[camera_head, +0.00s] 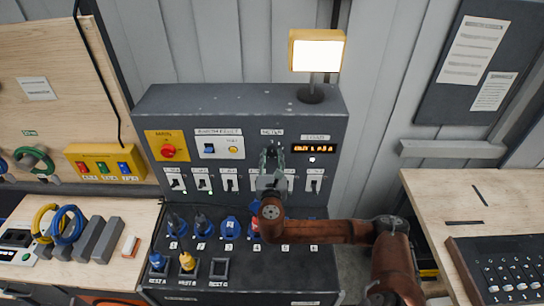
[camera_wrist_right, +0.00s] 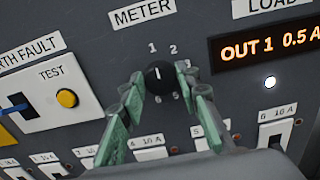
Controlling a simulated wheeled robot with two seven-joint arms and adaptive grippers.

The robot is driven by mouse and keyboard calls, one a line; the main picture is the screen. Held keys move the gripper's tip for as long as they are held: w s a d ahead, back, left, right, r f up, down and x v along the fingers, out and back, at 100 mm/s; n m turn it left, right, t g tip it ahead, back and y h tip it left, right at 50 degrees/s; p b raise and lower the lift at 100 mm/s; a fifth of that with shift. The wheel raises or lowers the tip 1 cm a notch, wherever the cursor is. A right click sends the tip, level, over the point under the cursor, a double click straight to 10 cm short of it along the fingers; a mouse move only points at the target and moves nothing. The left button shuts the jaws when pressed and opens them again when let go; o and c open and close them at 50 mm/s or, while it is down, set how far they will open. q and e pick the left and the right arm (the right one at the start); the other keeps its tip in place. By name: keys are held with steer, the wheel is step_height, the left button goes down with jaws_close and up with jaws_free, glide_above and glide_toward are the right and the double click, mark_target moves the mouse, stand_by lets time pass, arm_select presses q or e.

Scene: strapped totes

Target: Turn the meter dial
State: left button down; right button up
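The meter dial (camera_wrist_right: 160,77) is a small round black knob under the METER label, ringed by printed numbers. Its white mark points up, near the 1. My right gripper (camera_wrist_right: 161,80) has its two green fingers spread on either side of the dial, tips close to its edges. A narrow gap seems to show on the left; contact on the right is hard to tell. In the head view my right gripper (camera_head: 271,155) reaches up to the panel and covers the dial. The load display (camera_wrist_right: 268,42) reads OUT 1 0.5 A. My left gripper is out of view.
The grey panel (camera_head: 220,103) also carries a red main knob (camera_head: 168,151), an earth fault unit (camera_head: 220,144) and a row of white breakers (camera_head: 202,180) just below the dial. A lamp (camera_head: 316,52) stands on top. Plugs and sockets (camera_head: 230,227) fill the lower panel.

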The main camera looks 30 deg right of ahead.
steer(key=c, duration=0.6)
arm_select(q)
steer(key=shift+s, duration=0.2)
